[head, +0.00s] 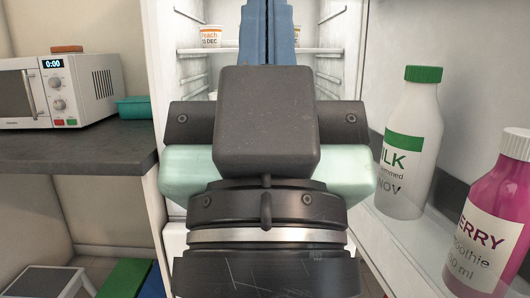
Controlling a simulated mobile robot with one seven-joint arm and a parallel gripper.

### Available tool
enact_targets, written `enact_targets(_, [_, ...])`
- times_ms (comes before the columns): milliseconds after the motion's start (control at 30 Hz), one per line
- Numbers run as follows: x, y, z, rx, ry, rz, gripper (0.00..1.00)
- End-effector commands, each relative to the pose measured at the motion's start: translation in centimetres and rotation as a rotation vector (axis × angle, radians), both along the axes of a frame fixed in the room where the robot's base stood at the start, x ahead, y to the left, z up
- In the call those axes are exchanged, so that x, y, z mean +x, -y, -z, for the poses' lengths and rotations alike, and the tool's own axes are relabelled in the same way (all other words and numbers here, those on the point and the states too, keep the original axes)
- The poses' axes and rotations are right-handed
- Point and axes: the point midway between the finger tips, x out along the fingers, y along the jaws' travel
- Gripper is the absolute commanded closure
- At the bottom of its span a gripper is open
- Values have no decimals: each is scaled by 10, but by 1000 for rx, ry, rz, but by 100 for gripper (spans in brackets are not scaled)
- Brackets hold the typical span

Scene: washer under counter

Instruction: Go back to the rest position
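My gripper (267,32) is in the middle of the head view, pointing away from me into the open fridge (345,75). Its two blue fingers lie side by side with only a thin seam between them, so it looks shut, with nothing visible held in it. The far ends of the fingers are cut off by the top edge of the picture. My dark wrist and hand hide much of the fridge's inside. No rest position is marked in view.
A peach cup (211,36) stands on a fridge shelf (318,50). A milk bottle (409,145) and a pink berry smoothie bottle (490,215) stand in the fridge door at right, close to my wrist. A microwave (60,90) and teal container (134,108) sit on the dark counter (75,150).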

Motion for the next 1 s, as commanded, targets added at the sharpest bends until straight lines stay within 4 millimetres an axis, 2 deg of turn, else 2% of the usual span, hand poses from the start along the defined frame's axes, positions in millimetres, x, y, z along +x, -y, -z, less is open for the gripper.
enact_targets(33, [0,0,-28,1,1,-2,100])
enact_targets(1000, [0,-2,-321,3,1,-11,100])
